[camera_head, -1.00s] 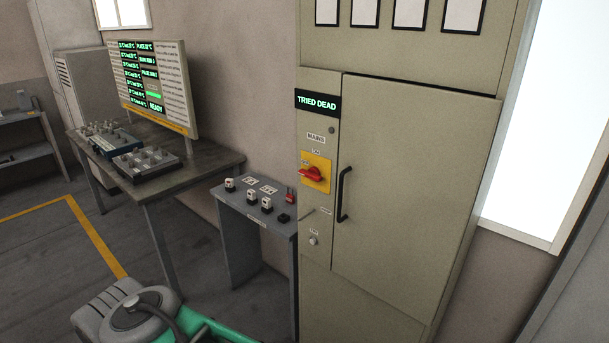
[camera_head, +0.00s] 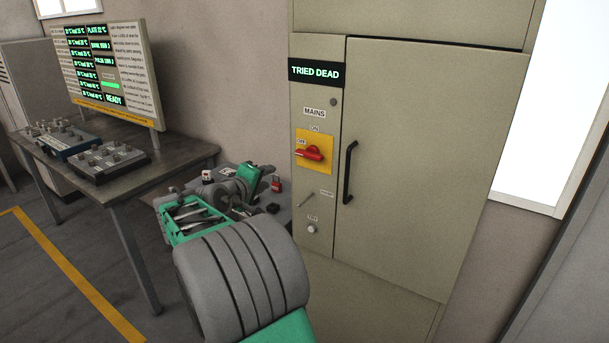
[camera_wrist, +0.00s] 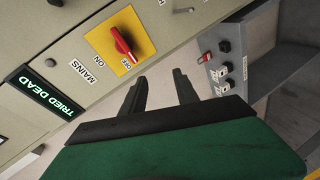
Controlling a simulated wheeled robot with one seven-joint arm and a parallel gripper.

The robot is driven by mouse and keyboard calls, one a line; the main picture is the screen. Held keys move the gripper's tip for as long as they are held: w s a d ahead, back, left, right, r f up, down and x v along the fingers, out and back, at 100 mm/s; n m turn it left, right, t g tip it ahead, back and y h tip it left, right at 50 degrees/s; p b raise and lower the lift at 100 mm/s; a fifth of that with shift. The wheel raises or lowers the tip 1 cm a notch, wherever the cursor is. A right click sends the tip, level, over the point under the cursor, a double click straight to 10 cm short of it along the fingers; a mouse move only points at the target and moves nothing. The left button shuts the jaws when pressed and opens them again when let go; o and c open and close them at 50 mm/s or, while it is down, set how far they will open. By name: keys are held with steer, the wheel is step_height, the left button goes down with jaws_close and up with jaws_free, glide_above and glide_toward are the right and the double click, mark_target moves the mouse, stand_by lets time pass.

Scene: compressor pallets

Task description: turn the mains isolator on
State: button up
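The mains isolator is a red rotary handle (camera_head: 309,153) on a yellow plate (camera_head: 325,165), set in the narrow left panel of the beige cabinet. The handle lies roughly sideways, with ON marked above it and OFF at its left. In the wrist view the red handle (camera_wrist: 123,41) points toward the OFF label, and ON is at the plate's other side. My gripper (camera_wrist: 163,85) is open and empty, its two dark fingers apart just below the yellow plate in the wrist view. They do not touch the handle. In the head view my arm is left of the cabinet.
A lit TRIED DEAD sign (camera_head: 315,73) is above the isolator. A black door handle (camera_head: 349,172) stands out just right of it. A small lever (camera_head: 306,199) and a knob (camera_head: 311,229) are below. A grey switch bench, with a red padlock-like item (camera_head: 276,184), is partly hidden by my arm.

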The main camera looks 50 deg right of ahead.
mark_target(307, 156)
steer(key=d+h, duration=0.1)
steer(key=d, duration=0.3)
steer(key=s+d+g+h+p, duration=0.1)
steer(key=d, duration=0.4)
steer(key=s+d+r+n+g+h, duration=0.1)
steer(key=d, duration=0.4)
steer(key=shift+s+d+r+h, duration=0.1)
steer(key=shift+s+d+h, duration=0.1)
steer(key=shift+h, duration=0.2)
steer(key=shift+c, duration=0.5)
jaws_close()
